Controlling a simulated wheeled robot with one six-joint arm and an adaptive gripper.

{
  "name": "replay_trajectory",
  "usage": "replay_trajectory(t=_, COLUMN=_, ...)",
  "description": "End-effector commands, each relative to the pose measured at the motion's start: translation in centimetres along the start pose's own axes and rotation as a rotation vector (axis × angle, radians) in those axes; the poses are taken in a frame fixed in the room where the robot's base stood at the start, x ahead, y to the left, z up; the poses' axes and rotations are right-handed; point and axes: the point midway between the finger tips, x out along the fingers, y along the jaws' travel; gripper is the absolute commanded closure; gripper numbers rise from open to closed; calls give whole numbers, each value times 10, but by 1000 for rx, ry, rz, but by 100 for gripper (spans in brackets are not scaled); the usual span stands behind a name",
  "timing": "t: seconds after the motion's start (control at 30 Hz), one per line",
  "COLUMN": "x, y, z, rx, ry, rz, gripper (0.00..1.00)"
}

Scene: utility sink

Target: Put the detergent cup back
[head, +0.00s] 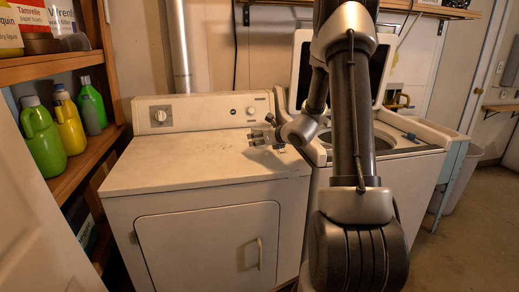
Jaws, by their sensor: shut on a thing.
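My gripper (258,137) is above the top of the white dryer, near its right rear part, with its fingers pointing left. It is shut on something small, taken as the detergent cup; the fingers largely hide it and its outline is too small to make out. I cannot tell whether it touches the dryer top (190,163). On the wooden shelf at the left stand a green jug (42,138), a yellow jug (69,122) and another green bottle (92,104).
The washer (415,142) stands at the right with its lid up and its tub open, partly behind my arm. The upper shelf (50,67) holds detergent boxes. The dryer's control panel (205,112) rises behind its top, which is mostly clear.

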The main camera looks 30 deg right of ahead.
Motion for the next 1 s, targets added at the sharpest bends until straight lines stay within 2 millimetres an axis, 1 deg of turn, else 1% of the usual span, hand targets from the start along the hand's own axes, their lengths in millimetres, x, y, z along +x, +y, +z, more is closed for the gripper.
replay_trajectory(t=0.13, x=8, y=0, z=-22, rx=4, ry=4, rz=1, gripper=62)
replay_trajectory(t=0.23, x=13, y=0, z=-33, rx=2, ry=3, rz=0, gripper=62)
replay_trajectory(t=0.63, x=15, y=0, z=-37, rx=1, ry=0, rz=0, gripper=62)
replay_trajectory(t=0.67, x=16, y=0, z=-38, rx=1, ry=0, rz=-1, gripper=35)
replay_trajectory(t=0.7, x=16, y=0, z=-37, rx=0, ry=0, rz=-1, gripper=28)
replay_trajectory(t=0.77, x=15, y=0, z=-37, rx=0, ry=0, rz=-1, gripper=17)
replay_trajectory(t=0.8, x=15, y=0, z=-37, rx=0, ry=0, rz=-1, gripper=15)
replay_trajectory(t=1.0, x=15, y=0, z=-37, rx=0, ry=0, rz=-1, gripper=15)
